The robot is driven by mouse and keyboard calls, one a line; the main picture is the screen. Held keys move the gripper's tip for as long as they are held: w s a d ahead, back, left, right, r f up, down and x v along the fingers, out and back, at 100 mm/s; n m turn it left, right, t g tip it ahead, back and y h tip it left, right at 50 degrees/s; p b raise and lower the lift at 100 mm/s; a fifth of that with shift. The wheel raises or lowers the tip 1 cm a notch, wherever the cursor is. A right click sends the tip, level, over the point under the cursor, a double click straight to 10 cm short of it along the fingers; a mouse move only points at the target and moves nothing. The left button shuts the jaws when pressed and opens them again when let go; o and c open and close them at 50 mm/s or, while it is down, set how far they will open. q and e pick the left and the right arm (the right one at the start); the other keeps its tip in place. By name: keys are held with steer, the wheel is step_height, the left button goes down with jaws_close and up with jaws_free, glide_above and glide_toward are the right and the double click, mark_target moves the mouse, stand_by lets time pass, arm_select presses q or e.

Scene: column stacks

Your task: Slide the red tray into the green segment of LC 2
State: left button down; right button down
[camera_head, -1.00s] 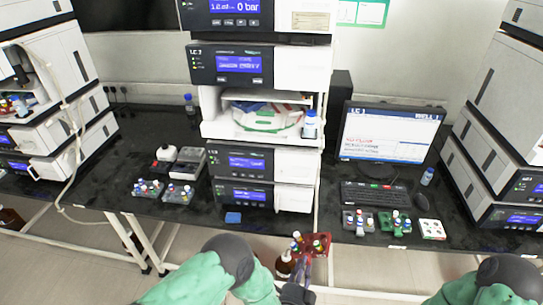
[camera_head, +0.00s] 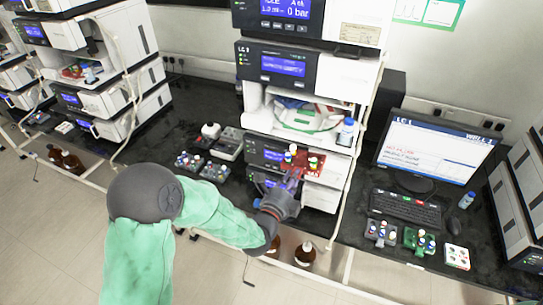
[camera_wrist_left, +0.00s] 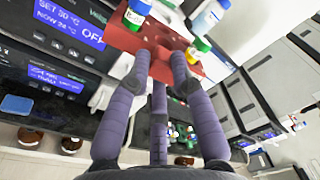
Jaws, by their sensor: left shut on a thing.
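The red tray (camera_head: 319,169) carries a few capped vials and is held in front of the middle instrument stack, below its open bay. My left gripper (camera_head: 291,179) is shut on the tray's near edge. The label on the module above looks like LC 2 but is small. My right gripper is out of view.
A blue-capped bottle (camera_head: 346,131) stands at the bay's right side. A monitor (camera_head: 428,150), keyboard (camera_head: 405,209) and small vial racks (camera_head: 381,232) lie to the right. Other racks (camera_head: 201,166) are on the bench at left. Brown bottles (camera_head: 305,254) stand below the bench edge.

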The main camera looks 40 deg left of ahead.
arm_select(q)
steer(key=s+a+r+y+p, duration=0.1)
steer(key=s+a+r+p, duration=0.1)
steer(key=s+a+r, duration=0.3)
steer(key=p, duration=0.2)
glide_toward(293, 131)
steer(key=shift+w+r, duration=2.3)
steer(key=shift+w, duration=0.15)
steer(key=shift+w+a+f+m+b, duration=0.1)
steer(key=shift+w+f+m+b, duration=0.3)
steer(key=shift+w+b, duration=0.5)
steer(key=shift+s+f+b, duration=0.1)
steer(key=shift+f+b, duration=0.1)
steer(key=shift+b, duration=0.3)
steer(key=c, duration=1)
jaws_free()
steer(key=shift+o, duration=0.3)
